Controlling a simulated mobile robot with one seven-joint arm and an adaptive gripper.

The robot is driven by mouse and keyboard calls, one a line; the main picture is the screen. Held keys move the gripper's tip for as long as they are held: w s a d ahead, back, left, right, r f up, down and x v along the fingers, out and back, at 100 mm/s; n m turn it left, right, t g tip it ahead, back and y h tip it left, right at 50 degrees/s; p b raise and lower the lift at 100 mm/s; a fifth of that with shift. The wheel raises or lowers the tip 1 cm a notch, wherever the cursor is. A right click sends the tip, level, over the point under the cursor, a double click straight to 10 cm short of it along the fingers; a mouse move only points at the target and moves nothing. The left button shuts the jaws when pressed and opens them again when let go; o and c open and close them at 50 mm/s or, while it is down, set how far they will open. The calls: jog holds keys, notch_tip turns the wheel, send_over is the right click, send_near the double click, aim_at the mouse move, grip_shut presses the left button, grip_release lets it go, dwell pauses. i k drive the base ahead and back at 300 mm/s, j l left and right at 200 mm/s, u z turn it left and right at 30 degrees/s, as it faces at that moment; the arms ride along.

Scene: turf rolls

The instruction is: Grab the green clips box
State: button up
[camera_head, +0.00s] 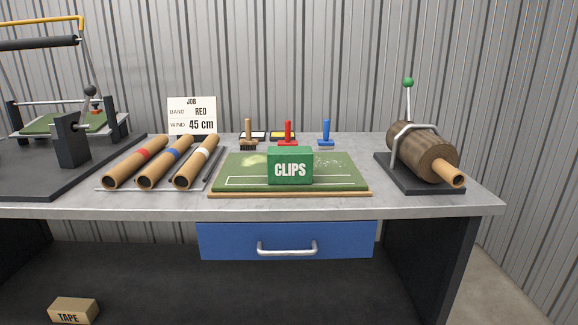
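The green clips box (290,168) stands upright on a green turf board (240,180) at the middle of the grey bench. Its front face carries the white word CLIPS and faces me. Nothing covers the box in this view. My gripper does not show in the head view, so its state and its place relative to the box are not visible.
Three brushes or stamps (287,134) stand behind the box. Cardboard tubes (160,168) lie left, near a job card (192,115). A clamped roll (420,148) stands right. Below the benchtop (380,202) is a blue drawer (286,239); a tape box (73,310) lies low left.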

aim_at(285, 165)
jog(key=i+z, duration=0.2)
jog(key=z, duration=0.45)
jog(key=i+j+z, duration=0.15)
jog(key=i+z, duration=0.25)
jog(key=i+j, duration=0.15)
